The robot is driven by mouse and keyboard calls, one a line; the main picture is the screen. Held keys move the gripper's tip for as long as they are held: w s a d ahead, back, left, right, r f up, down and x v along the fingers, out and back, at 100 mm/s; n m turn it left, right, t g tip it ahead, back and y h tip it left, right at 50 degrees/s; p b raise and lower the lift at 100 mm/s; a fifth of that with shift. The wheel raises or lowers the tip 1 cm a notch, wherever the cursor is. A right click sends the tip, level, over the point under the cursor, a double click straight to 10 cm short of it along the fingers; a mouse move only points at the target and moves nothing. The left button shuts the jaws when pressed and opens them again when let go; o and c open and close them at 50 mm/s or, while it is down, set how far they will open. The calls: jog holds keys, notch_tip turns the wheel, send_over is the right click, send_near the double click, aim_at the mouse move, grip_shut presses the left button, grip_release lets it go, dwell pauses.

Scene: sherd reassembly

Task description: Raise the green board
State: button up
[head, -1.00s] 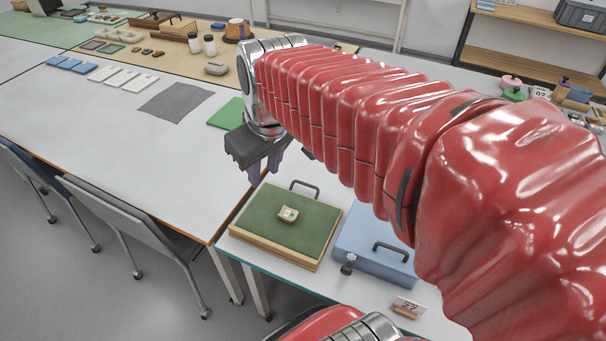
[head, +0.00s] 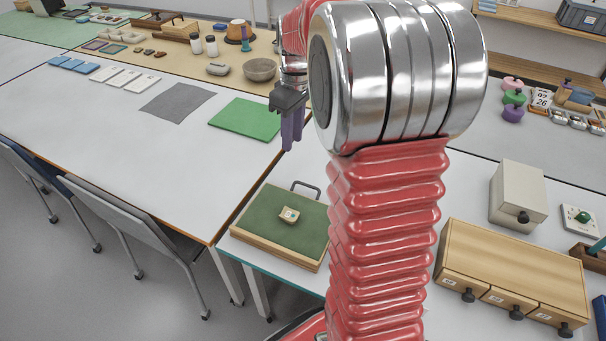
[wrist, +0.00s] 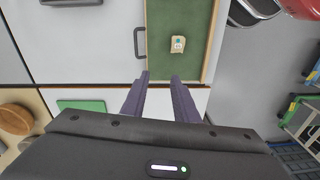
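A wood-framed green board (head: 268,226) with a dark handle (head: 306,187) at its far edge lies flat on the near bench. A small pale sherd with a coloured mark (head: 289,215) rests on it. The wrist view shows the board (wrist: 192,65), its handle (wrist: 139,42) and the sherd (wrist: 178,44) beyond my fingertips. My gripper (head: 291,142) is above the table beyond the board, apart from the handle. In the wrist view its two purple fingers (wrist: 160,77) are apart with nothing between them. A plain bright green slab (head: 245,118) lies on the white table.
My arm covers the bench right of the board. Further right stand a wooden drawer unit (head: 512,275), a pale box with a knob (head: 518,193) and a green-button panel (head: 581,218). A grey mat (head: 177,102) and a bowl (head: 260,69) lie farther back.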

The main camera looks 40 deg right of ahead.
jog(key=n+g+y, duration=0.1)
jog(key=n+g, duration=0.1)
send_over(310, 186)
jog(key=w+d, duration=0.2)
jog(key=d, duration=0.1)
notch_tip(310, 186, down, 9)
jog(key=shift+s, duration=0.15)
jog(key=shift+a, duration=0.1)
jog(key=f, duration=0.4)
jog(key=s+a+f, duration=0.1)
jog(key=f, duration=0.4)
jog(key=a+f, duration=0.1)
jog(key=f, duration=0.3)
jog(key=shift+s+a+f, duration=0.1)
jog(key=shift+s+f, duration=0.05)
jog(key=shift+f, duration=0.15)
grip_shut()
dwell(0.6)
